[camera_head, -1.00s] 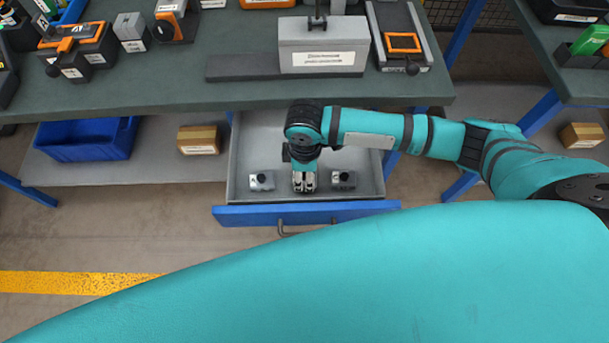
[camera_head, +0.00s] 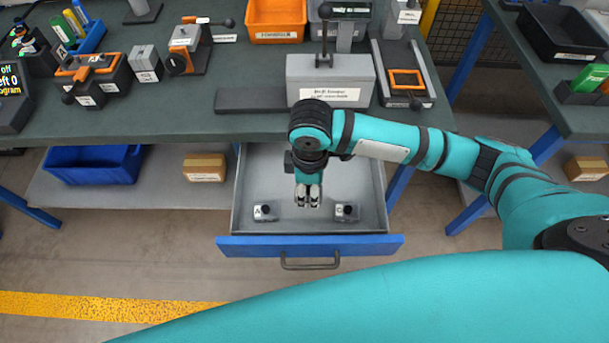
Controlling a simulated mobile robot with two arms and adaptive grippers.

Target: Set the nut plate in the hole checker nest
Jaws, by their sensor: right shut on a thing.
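My right gripper (camera_head: 308,199) points down over the open drawer, between two small grey blocks, a left one (camera_head: 265,212) and a right one (camera_head: 346,212). It is shut on a small part that its fingers largely hide; I cannot tell whether this is the nut plate. I cannot single out the nut plate elsewhere. On the bench stand a device with an orange frame (camera_head: 405,80) and a black-and-orange fixture (camera_head: 97,77); I cannot tell which, if either, is the hole checker. My left gripper is not in view.
The grey drawer (camera_head: 239,190) is pulled out under the bench (camera_head: 200,118). A grey block with a lever (camera_head: 330,72) stands above it. A blue bin (camera_head: 93,165) and a cardboard box (camera_head: 204,167) sit on the lower shelf. An orange bin (camera_head: 276,18) stands behind.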

